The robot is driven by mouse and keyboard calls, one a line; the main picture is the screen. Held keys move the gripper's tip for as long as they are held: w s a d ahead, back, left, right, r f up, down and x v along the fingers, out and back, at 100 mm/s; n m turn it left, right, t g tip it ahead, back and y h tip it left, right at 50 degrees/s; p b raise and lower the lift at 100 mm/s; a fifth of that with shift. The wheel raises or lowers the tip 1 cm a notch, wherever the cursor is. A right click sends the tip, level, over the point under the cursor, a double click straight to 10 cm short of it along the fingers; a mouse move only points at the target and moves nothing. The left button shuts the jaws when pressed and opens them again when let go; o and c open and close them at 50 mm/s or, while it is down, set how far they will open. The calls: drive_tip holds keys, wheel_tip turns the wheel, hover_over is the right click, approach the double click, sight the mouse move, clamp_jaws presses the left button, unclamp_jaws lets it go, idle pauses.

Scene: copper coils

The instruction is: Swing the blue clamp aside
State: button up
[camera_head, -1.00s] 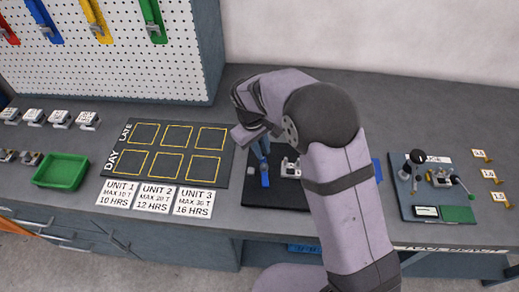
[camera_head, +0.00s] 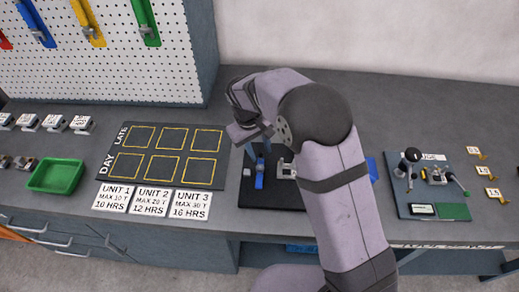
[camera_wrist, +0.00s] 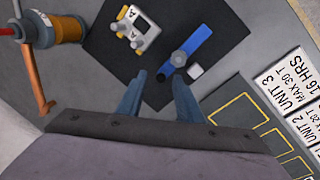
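The blue clamp (camera_wrist: 200,47) is a flat bar with a grey knob on it, lying over a black plate (camera_wrist: 97,50) in the wrist view. In the head view, the blue clamp (camera_head: 260,178) shows just below my fingers. My gripper (camera_wrist: 158,92) is open and empty, its two blue-grey fingers pointing toward the plate, short of the clamp in the wrist picture. In the head view, my gripper (camera_head: 259,148) hangs over the plate's back part. A metal block marked A (camera_wrist: 137,32) sits on the plate beside the clamp. My arm hides part of the plate in the head view.
An orange and blue cylinder with an orange lever (camera_wrist: 62,28) stands at one side. The slotted schedule board (camera_head: 117,168) and green tray (camera_head: 35,180) are left; another fixture (camera_head: 435,200) is right.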

wheel_tip(320, 180, up, 7)
drive_tip(key=a+b, duration=0.1)
drive_tip(key=b, duration=0.1)
drive_tip(key=shift+s, duration=0.45)
idle(0.5)
drive_tip(key=s+d+f+m, duration=0.1)
drive_tip(key=s+d, duration=0.3)
drive_tip(key=d, duration=0.2)
drive_tip(key=s+d+m, duration=0.2)
drive_tip(key=s+d, duration=0.1)
drive_tip(key=d, duration=0.3)
drive_tip(key=s+d+f+m+y, duration=0.1)
drive_tip(key=s+d+f, duration=0.1)
drive_tip(key=s+d, duration=0.2)
drive_tip(key=s+d+f+m+g, duration=0.1)
drive_tip(key=s+d, duration=0.3)
drive_tip(key=s, duration=0.6)
drive_tip(key=shift+s+f+m+y, duration=0.2)
drive_tip(key=shift+f+m+y, duration=0.2)
drive_tip(key=shift+f+m, duration=0.35)
